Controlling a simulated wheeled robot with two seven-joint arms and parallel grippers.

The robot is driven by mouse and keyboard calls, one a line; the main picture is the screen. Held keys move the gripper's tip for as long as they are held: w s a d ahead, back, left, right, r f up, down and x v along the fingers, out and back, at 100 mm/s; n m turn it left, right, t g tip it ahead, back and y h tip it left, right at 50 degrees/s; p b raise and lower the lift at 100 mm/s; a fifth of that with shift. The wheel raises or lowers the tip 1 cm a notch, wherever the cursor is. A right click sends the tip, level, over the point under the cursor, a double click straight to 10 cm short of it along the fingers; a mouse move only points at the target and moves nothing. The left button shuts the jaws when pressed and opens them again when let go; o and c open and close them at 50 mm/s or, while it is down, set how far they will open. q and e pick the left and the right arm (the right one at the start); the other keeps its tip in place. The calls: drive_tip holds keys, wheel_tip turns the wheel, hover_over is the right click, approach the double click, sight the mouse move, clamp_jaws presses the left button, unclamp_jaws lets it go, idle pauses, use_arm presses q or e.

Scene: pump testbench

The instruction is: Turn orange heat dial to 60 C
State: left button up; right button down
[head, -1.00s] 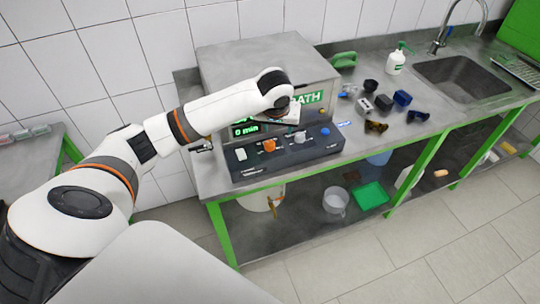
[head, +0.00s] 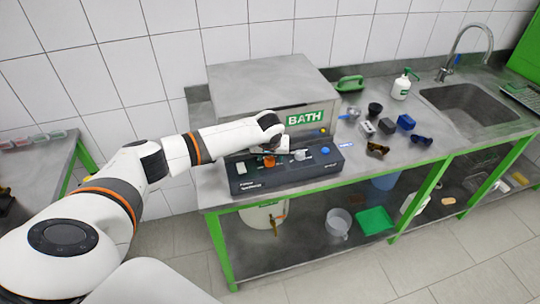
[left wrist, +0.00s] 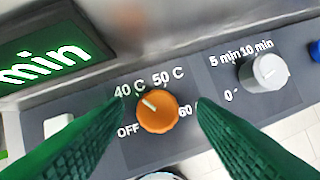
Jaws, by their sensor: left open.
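The orange heat dial (head: 269,161) sits on the dark control panel (head: 300,174) at the front of the bath. In the left wrist view the orange dial (left wrist: 157,115) has a white pointer line aimed up and left, toward the 40 C mark. OFF, 50 C and 60 C are also printed around it. My left gripper (left wrist: 160,106) is open, with one green finger on each side of the dial. I cannot tell whether the fingers touch it. In the head view my left gripper (head: 271,153) is at the panel, partly hidden by its wrist. My right gripper is not in view.
A grey timer knob (left wrist: 263,72) stands right of the dial, with a blue button (head: 325,150) beyond it. The steel bath (head: 268,85) rises behind the panel. Small loose parts (head: 386,126) and a white bottle (head: 401,88) stand on the bench to the right.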

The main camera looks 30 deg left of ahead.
use_arm(q)
drive_tip(key=shift+w+a+f, duration=0.2)
drive_tip(key=shift+a+f, duration=0.05)
drive_tip(key=shift+f, duration=0.25)
drive_tip(key=shift+d, duration=0.1)
drive_tip(key=c, duration=1)
drive_tip(key=shift+s+r+m+p, duration=0.1)
drive_tip(key=shift+m+p, duration=0.45)
drive_tip(key=shift+m, duration=0.25)
drive_tip(key=shift+m+t+h+p, duration=0.35)
drive_tip(key=shift+m+h, duration=0.45)
drive_tip(key=shift+m, duration=0.8)
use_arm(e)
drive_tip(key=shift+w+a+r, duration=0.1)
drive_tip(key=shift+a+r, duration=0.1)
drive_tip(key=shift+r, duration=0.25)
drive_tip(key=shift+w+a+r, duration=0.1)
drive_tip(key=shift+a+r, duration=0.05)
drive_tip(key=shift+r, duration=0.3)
use_arm(q)
drive_tip(key=o, duration=1)
